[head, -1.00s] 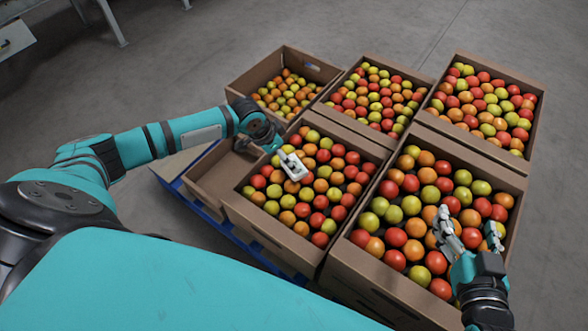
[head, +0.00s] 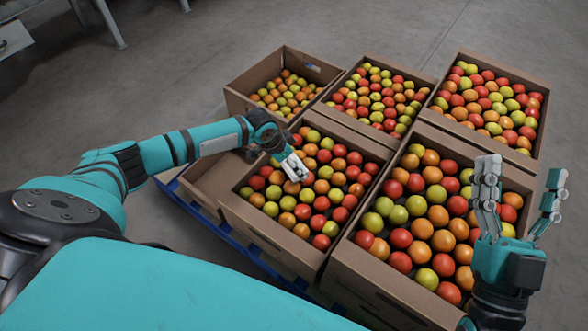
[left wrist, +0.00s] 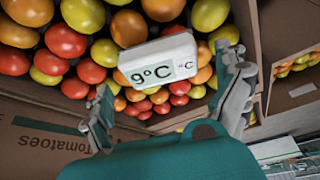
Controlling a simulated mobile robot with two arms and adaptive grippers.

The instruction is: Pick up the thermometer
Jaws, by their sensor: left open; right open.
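The thermometer (left wrist: 157,58) is a white block with a display reading 9°C. In the left wrist view it lies over the tomatoes in a crate, just beyond and between my left fingers. My left gripper (left wrist: 168,82) is open, one finger on each side, with no grip on it. In the head view my left gripper (head: 293,167) reaches down over the front left tomato crate (head: 262,235), and its fingers largely hide the thermometer there. My right gripper (head: 522,185) is open and empty, fingers up, above the right side of the front right crate (head: 385,283).
Three more cardboard crates of tomatoes stand behind: back left (head: 240,100), back middle (head: 410,70) and back right (head: 500,66). A lower box (head: 208,185) is partly hidden under my left arm. A blue pallet (head: 250,257) lies beneath.

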